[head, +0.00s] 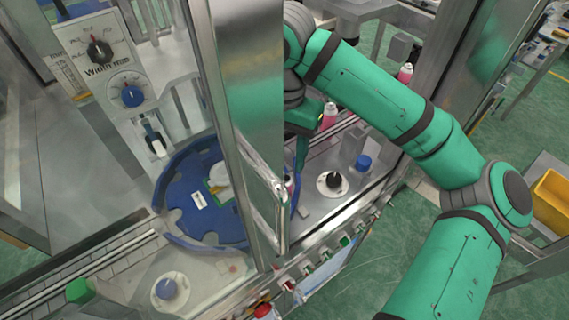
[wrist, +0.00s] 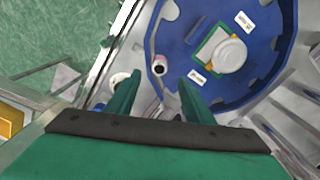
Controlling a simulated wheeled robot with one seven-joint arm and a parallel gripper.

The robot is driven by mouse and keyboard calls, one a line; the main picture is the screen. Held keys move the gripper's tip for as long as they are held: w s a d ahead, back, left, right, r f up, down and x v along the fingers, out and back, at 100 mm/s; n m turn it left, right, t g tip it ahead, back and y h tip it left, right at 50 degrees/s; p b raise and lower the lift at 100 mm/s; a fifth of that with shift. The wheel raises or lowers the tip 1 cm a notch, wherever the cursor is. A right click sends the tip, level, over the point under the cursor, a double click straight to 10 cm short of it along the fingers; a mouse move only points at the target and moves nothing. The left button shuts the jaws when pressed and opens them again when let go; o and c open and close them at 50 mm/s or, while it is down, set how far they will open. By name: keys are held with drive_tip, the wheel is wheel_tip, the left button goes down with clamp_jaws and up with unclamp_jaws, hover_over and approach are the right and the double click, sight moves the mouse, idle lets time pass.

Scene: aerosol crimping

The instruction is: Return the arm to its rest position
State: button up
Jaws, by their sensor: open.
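My green arm (head: 385,100) rises from the lower right, bends at the elbow and reaches left into the machine. In the head view a metal door post hides most of my gripper. In the wrist view my gripper (wrist: 158,92) is open, with its two green fingers apart and nothing between the tips. A small pink can (wrist: 158,66) with a dark top opening stands just beyond the fingertips, at the edge of the blue rotary disc (wrist: 178,50). The disc also shows in the head view (head: 185,205), left of the post.
The metal door post (head: 243,100) stands close beside my wrist. Pink bottles (head: 329,115) stand on the conveyor behind my arm. A yellow bin (head: 553,195) is at right. Green floor lies open beyond the machine.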

drive_tip(key=shift+r, duration=0.4)
